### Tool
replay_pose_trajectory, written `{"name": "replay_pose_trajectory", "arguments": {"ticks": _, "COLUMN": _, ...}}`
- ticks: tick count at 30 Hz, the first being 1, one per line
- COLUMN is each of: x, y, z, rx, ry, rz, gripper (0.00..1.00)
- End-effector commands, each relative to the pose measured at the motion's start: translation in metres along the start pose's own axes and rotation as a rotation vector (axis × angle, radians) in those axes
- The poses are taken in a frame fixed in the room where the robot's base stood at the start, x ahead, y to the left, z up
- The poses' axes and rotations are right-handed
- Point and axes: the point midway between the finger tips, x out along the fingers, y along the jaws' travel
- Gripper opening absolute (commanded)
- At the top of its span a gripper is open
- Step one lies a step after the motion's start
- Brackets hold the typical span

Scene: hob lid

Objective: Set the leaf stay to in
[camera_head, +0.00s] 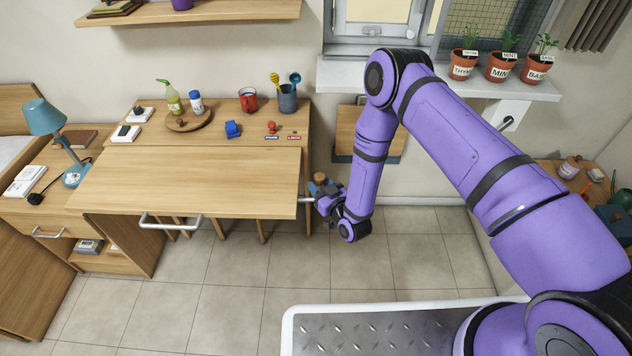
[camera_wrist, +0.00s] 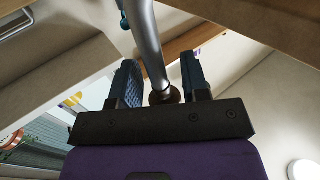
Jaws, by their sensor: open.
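The raised wooden leaf (camera_head: 190,182) forms the front of the desk and is level with the desk top behind it. A grey metal rod (camera_head: 306,200), which looks like the leaf stay, shows at the leaf's right edge. In the wrist view this rod (camera_wrist: 146,40) runs between my fingers to a round brown end (camera_wrist: 165,96). My gripper (camera_head: 322,190) is at the leaf's right side, its blue fingers (camera_wrist: 158,62) open on either side of the rod. I cannot tell whether a finger touches it. The rod's far end is hidden under the leaf.
A white U-shaped handle (camera_head: 170,222) hangs under the leaf's front. A red mug (camera_head: 248,99), a tray (camera_head: 190,121) with bottles and a blue object (camera_head: 232,129) stand on the desk. Potted herbs (camera_head: 499,67) line the sill. Floor in front is clear.

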Motion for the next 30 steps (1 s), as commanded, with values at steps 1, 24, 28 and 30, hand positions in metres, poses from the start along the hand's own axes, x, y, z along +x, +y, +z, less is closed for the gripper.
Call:
{"name": "replay_pose_trajectory", "arguments": {"ticks": 1, "x": 0.006, "y": 0.000, "z": 0.000, "rx": 0.000, "ry": 0.002, "rz": 0.000, "gripper": 0.42}}
{"name": "replay_pose_trajectory", "arguments": {"ticks": 24, "x": 0.020, "y": 0.000, "z": 0.000, "rx": 0.000, "ry": 0.000, "rz": 0.000, "gripper": 0.00}}
{"name": "replay_pose_trajectory", "arguments": {"ticks": 28, "x": 0.021, "y": 0.001, "z": 0.000, "rx": 0.000, "ry": 0.000, "rz": 0.000, "gripper": 0.00}}
{"name": "replay_pose_trajectory", "arguments": {"ticks": 30, "x": 0.025, "y": 0.003, "z": 0.000, "rx": 0.000, "ry": 0.001, "rz": 0.001, "gripper": 0.00}}
